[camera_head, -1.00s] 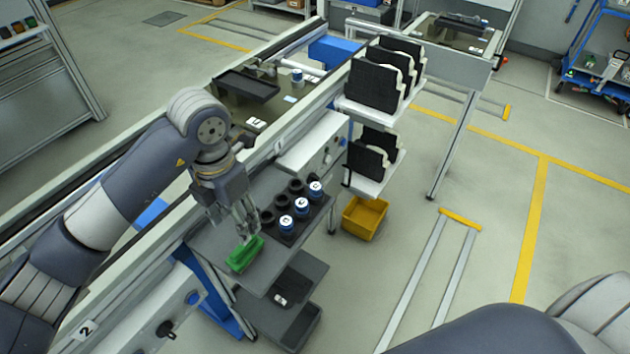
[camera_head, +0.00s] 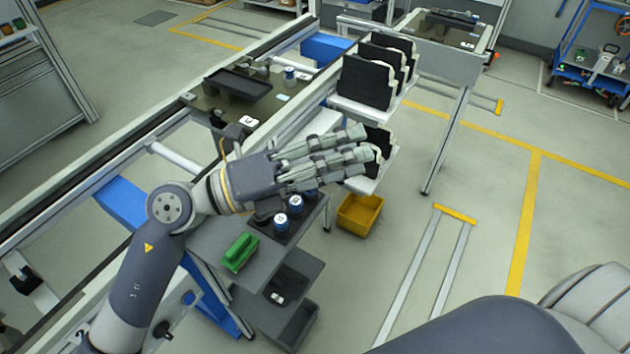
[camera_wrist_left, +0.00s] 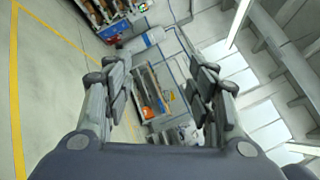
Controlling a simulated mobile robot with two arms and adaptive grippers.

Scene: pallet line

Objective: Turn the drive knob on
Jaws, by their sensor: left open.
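My left gripper (camera_head: 366,150) is open and empty, its fingers spread and pointing right in the head view. It is above the white control box (camera_head: 308,127) beside the conveyor and hides most of that box, including its front face with the knob. Another dark knob (camera_head: 161,330) shows low on the near white panel, partly beside my left arm. In the left wrist view, the left gripper's fingers (camera_wrist_left: 165,95) stand apart with nothing between them. No knob can be made out there. My right gripper is out of view.
A grey shelf holds a green block (camera_head: 240,252) and several dark cups with blue-white tops (camera_head: 295,204). A rack with black panels (camera_head: 368,80) stands just beyond my fingers. A yellow bin (camera_head: 359,213) is below.

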